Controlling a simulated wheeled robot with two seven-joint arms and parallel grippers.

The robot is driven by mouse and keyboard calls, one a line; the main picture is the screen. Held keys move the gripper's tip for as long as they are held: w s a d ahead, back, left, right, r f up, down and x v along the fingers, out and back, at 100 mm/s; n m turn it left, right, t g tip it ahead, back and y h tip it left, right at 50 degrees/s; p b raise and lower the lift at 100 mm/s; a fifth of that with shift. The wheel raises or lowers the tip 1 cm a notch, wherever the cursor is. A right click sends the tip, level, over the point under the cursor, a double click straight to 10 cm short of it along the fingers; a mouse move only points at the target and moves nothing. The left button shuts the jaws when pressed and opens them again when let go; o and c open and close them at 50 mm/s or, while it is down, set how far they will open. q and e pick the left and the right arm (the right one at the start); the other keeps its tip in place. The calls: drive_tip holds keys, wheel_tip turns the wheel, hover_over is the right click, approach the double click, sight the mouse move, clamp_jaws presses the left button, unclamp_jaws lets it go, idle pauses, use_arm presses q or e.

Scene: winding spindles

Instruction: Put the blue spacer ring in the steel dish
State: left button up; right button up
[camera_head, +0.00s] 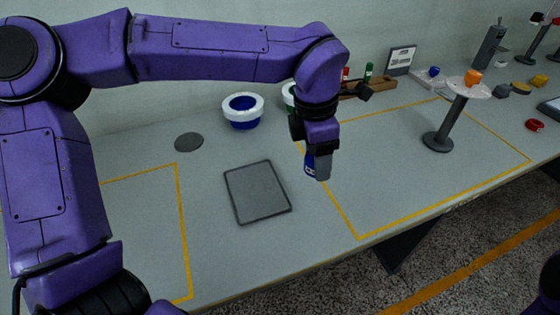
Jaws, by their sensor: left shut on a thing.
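My left gripper (318,172) points down over the table and is shut on a small dark blue thing (310,164) with a pale mark. The fingers hide much of it, so I cannot tell whether it is the blue spacer ring. I cannot pick out the steel dish for certain; a flat grey disc (188,142) lies at the back left. A white-rimmed round piece with blue (243,124) stands behind and left of my left gripper. My right gripper is not in view.
A dark-edged grey rectangular pad (257,192) lies left of the gripper. A post on a round base (437,142) carries a pale disc and an orange piece. A wooden rack (385,84) and a red ring (535,125) are farther off. The yellow-taped right area is mostly clear.

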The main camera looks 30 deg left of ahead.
use_arm(q)
drive_tip(key=p, duration=0.2)
hover_over(256, 190)
wheel_tip(256, 190, down, 9)
drive_tip(key=shift+w+r, duration=0.1)
drive_tip(key=shift+w, duration=0.05)
drive_tip(key=f, duration=0.3)
drive_tip(key=shift+a+b, duration=0.2)
drive_tip(key=shift+b, duration=0.1)
drive_tip(key=shift+s+f, duration=0.2)
drive_tip(key=shift+s, duration=0.2)
drive_tip(key=shift+w+f, duration=0.1)
drive_tip(key=shift+w, duration=0.15)
drive_tip(key=o, duration=1)
drive_tip(key=shift+o, duration=0.2)
drive_tip(key=shift+s, duration=0.15)
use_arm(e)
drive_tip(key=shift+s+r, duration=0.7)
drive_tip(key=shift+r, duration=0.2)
